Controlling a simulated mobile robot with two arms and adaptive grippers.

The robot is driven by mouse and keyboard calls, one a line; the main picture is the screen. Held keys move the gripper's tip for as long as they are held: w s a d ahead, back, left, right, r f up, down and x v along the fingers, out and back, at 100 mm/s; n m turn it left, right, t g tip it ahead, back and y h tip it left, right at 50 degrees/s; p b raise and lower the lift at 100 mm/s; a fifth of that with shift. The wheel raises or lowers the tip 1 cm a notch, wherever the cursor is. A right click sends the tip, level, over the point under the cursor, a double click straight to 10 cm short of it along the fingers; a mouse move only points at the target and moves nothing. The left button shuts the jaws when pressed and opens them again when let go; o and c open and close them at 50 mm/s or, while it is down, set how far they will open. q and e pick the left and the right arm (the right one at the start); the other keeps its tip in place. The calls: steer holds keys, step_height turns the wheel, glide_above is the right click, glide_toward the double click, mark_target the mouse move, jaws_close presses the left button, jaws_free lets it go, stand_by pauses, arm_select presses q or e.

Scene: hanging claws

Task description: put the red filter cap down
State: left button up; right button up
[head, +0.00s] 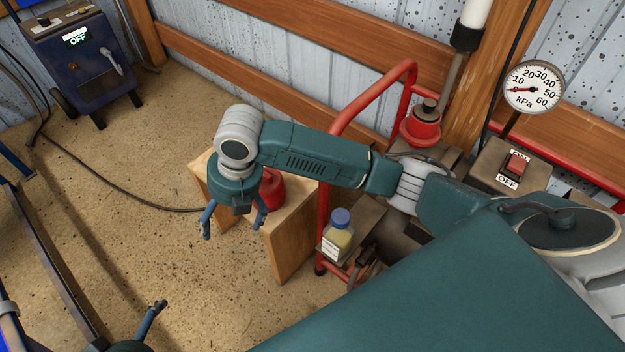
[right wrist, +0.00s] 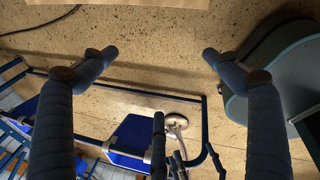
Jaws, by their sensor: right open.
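The red filter cap (head: 271,190) appears to be the red piece standing on a small wooden stand (head: 292,235) in the head view. My right arm and gripper hide part of it. My right gripper (head: 233,220) hangs in front of the stand, pointing down, with its fingers apart. In the right wrist view the same gripper (right wrist: 160,57) is open with nothing between its fingers, and no red cap shows there. My left gripper (head: 142,327) is only partly in view at the bottom left of the head view, and its opening cannot be judged.
A red-framed machine (head: 374,88) stands right of the stand, with a red housing (head: 422,127), a labelled bottle (head: 338,236), a switch (head: 516,165) and a gauge (head: 533,88). A blue unit (head: 80,62) reading OFF stands back left. The floor between is mostly clear, crossed by a cable.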

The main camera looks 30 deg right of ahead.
steer(key=s+a+f+m+t+y, duration=0.2)
steer(key=s+a+f+m, duration=0.15)
steer(key=s+m, duration=0.5)
steer(key=s+d+m+t+h, duration=0.1)
steer(key=s+d+m, duration=0.3)
steer(key=d+m, duration=0.4)
steer(key=s+d+m+t+h, duration=0.1)
steer(key=s+d+m+h, duration=0.2)
steer(key=d+m, duration=0.6)
steer(key=shift+s+d+f+m+t, duration=0.15)
steer(key=shift+s+f+m+t, duration=0.15)
steer(key=shift+s+m+t, duration=0.1)
